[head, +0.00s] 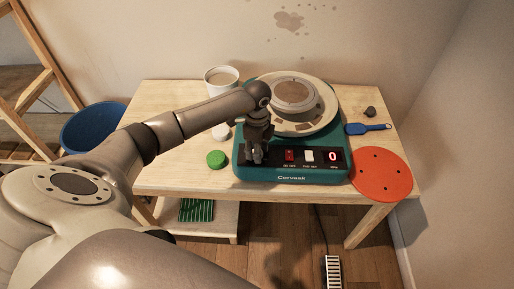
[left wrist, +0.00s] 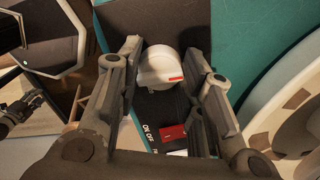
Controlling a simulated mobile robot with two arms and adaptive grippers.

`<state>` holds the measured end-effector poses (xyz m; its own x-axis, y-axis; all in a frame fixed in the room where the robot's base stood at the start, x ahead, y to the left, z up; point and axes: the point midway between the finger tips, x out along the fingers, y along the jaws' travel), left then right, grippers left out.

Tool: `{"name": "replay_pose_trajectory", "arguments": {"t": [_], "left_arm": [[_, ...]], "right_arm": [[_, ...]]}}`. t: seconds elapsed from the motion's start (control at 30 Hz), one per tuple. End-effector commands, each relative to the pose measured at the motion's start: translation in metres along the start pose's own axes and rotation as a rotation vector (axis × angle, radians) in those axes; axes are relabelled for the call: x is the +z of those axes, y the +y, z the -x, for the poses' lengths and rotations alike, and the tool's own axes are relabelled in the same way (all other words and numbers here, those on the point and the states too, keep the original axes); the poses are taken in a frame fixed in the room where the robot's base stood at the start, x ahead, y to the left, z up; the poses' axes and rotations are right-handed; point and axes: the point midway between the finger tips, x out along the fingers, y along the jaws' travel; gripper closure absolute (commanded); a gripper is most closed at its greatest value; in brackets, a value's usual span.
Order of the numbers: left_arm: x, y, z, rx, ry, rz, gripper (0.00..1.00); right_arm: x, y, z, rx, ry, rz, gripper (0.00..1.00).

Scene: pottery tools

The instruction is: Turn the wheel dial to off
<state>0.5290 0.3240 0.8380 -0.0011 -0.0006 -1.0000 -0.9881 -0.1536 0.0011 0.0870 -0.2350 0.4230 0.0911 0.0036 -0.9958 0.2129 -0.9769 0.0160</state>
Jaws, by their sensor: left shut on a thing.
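The wheel dial (left wrist: 160,66) is a white round knob with a red mark, on the black front panel of the teal pottery wheel (head: 297,178). My left gripper (head: 254,155) is at the left end of that panel and hides the dial in the head view. In the left wrist view my left gripper (left wrist: 168,75) has a finger on each side of the dial and is shut on it. The red switch (head: 290,155) and the display reading 0 (head: 333,156) are to the right. A dark shape at the left wrist view's left edge looks like my right gripper (left wrist: 22,108); its jaws are unclear.
A white cup (head: 221,82) stands behind my left arm. A green round piece (head: 216,159) lies left of the wheel. A blue tool (head: 368,128) and an orange disc (head: 381,175) lie to the right. A blue bin (head: 90,128) stands left of the table.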

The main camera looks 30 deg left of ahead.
Motion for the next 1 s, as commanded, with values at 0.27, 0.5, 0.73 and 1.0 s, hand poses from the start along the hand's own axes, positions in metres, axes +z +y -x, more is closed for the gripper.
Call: {"name": "replay_pose_trajectory", "arguments": {"t": [0.27, 0.5, 0.73, 1.0], "left_arm": [[0.0009, -0.0015, 0.0016, -0.004, -0.001, 0.036, 0.89], [0.0008, -0.0016, 0.0015, -0.005, 0.0, 0.037, 0.89], [0.0006, -0.0013, 0.0013, -0.004, 0.0, 0.035, 0.46], [0.0003, -0.0005, 0.0004, -0.002, 0.0, 0.033, 0.42]], "right_arm": [[-0.0001, 0.0001, 0.0017, 0.0, 0.0, 0.0, 0.6], [-0.0001, 0.0001, 0.0016, 0.0, 0.0, 0.0, 0.6], [-0.0001, 0.0001, 0.0016, 0.0, 0.0, 0.0, 0.6], [-0.0001, 0.0001, 0.0015, 0.0, 0.0, 0.0, 0.6]]}}
